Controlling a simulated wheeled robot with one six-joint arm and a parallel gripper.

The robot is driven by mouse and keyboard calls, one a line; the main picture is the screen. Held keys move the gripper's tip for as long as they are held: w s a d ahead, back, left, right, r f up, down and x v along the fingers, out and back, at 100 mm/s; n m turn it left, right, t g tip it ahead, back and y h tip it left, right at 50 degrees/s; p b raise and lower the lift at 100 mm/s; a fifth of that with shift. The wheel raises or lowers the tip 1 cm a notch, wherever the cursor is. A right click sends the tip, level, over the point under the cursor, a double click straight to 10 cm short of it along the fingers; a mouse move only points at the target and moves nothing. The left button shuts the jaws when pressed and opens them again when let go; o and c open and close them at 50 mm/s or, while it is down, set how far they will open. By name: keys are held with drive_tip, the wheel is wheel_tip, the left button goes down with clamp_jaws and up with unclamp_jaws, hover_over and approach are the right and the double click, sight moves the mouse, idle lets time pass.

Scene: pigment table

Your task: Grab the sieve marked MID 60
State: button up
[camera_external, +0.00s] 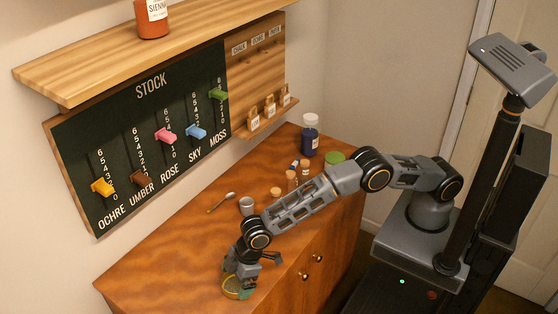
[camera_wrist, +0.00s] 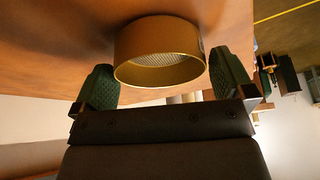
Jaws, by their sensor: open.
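A round brass-coloured sieve (camera_wrist: 161,50) with a fine mesh sits on the wooden table top. No marking can be read on it in either view. It also shows in the external view (camera_external: 232,290) near the front left of the table, partly covered by my gripper. In the wrist view, my gripper (camera_wrist: 160,85) is open, with its two dark green pads at the left and right of the sieve's near side. Small gaps show between the pads and the sieve wall. In the external view, my gripper (camera_external: 240,276) is low over the sieve.
A metal cup (camera_external: 247,206) and a spoon (camera_external: 221,203) stand behind my arm. Small corked bottles (camera_external: 292,181), a blue jar (camera_external: 310,138) and a green lid (camera_external: 334,157) are farther back. The STOCK board (camera_external: 150,140) hangs on the wall. The table's left part is clear.

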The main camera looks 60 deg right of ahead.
drive_tip(key=shift+a+f, duration=0.15)
drive_tip(key=shift+f, duration=0.25)
drive_tip(key=shift+c, duration=0.5)
drive_tip(key=c, duration=0.6)
drive_tip(key=shift+w+r, duration=0.1)
drive_tip(key=shift+r, duration=0.1)
